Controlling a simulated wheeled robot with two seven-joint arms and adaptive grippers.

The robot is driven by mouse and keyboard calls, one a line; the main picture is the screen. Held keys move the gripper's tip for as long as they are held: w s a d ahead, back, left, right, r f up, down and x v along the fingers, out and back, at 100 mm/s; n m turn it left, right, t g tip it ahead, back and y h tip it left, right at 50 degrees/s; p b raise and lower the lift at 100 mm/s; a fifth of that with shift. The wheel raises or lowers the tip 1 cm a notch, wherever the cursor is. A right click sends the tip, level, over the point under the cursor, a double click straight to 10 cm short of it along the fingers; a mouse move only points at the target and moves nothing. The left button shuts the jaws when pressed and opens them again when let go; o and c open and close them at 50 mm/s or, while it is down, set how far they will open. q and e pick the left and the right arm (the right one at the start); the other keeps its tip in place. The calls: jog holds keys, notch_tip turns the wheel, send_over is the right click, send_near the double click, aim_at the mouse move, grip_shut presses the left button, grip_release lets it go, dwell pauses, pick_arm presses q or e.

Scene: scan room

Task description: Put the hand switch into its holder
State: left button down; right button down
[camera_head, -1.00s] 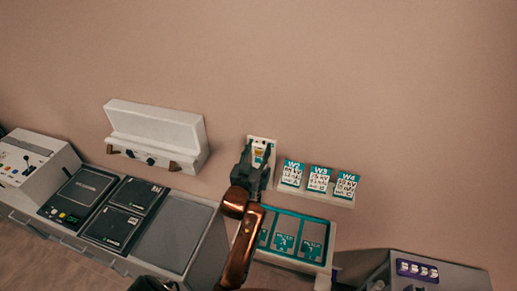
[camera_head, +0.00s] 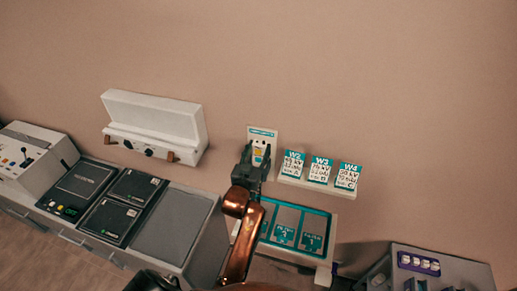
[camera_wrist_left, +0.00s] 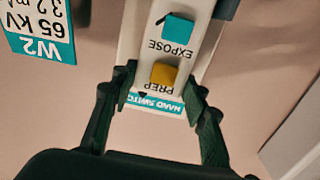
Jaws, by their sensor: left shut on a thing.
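The hand switch (camera_head: 259,151) is a pale body with a yellow PREP button and a teal EXPOSE button. It fills the middle of the left wrist view (camera_wrist_left: 179,52), where it appears upside down. My left gripper (camera_head: 257,152) is shut on it, one finger on each side. The holder's wall plate (camera_head: 263,132) has a teal HAND SWITCH label, which shows behind the switch in the wrist view (camera_wrist_left: 155,104). The switch is in front of this plate. I cannot tell whether it touches or sits in the holder. My right gripper is not in view.
A shelf with cards W2, W3 and W4 (camera_head: 319,170) is on the wall just right of the plate. A teal-edged tray (camera_head: 326,228) lies below. A white wall box (camera_head: 155,117) and a console (camera_head: 110,207) are at left. The wall above is clear.

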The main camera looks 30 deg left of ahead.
pick_arm(q)
jog(key=shift+f, duration=0.35)
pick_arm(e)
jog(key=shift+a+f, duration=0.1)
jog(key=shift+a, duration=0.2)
pick_arm(q)
jog(key=c, duration=1.4)
grip_release()
jog(key=o, duration=0.3)
jog(key=shift+o, duration=0.3)
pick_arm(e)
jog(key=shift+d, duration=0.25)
pick_arm(q)
jog(key=shift+f, duration=0.1)
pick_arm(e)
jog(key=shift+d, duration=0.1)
pick_arm(q)
notch_tip(320, 180, up, 10)
jog(key=shift+r, duration=0.1)
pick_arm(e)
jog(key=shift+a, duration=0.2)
